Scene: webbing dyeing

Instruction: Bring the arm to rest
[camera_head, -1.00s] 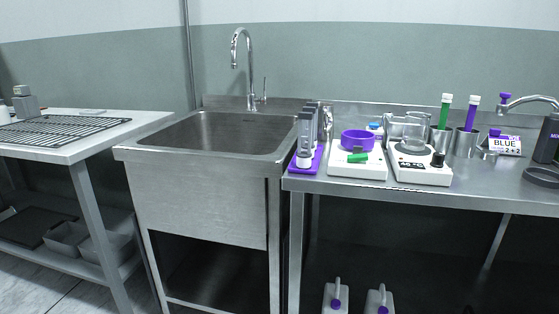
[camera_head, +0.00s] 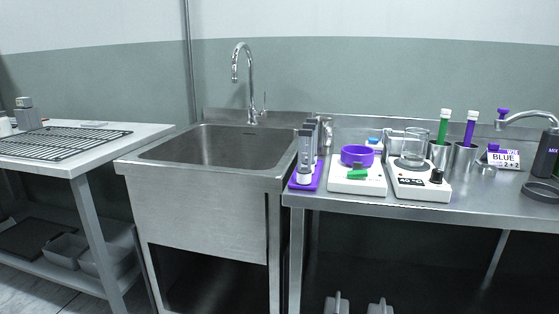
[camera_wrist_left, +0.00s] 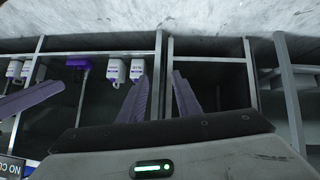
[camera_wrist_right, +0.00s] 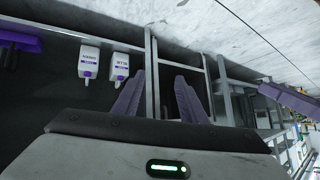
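Neither gripper shows in the head view. In the left wrist view my left gripper (camera_wrist_left: 160,88) has its two purple-grey fingers apart with nothing between them. In the right wrist view my right gripper (camera_wrist_right: 159,90) also has its fingers apart and empty. Both wrist views look toward the floor and the underside of the furniture, clear of the bench top. A purple-grey piece crosses the left edge of the left wrist view, and a similar one shows at the right edge of the right wrist view; I cannot tell what they are.
A steel sink (camera_head: 190,178) stands mid-left, with a white table and black rack (camera_head: 60,142) left of it. The steel bench (camera_head: 420,212) holds a purple bowl (camera_head: 357,155), a glass beaker (camera_head: 413,147) on a hotplate (camera_head: 420,182), and tubes. White jugs (camera_wrist_right: 88,62) stand below.

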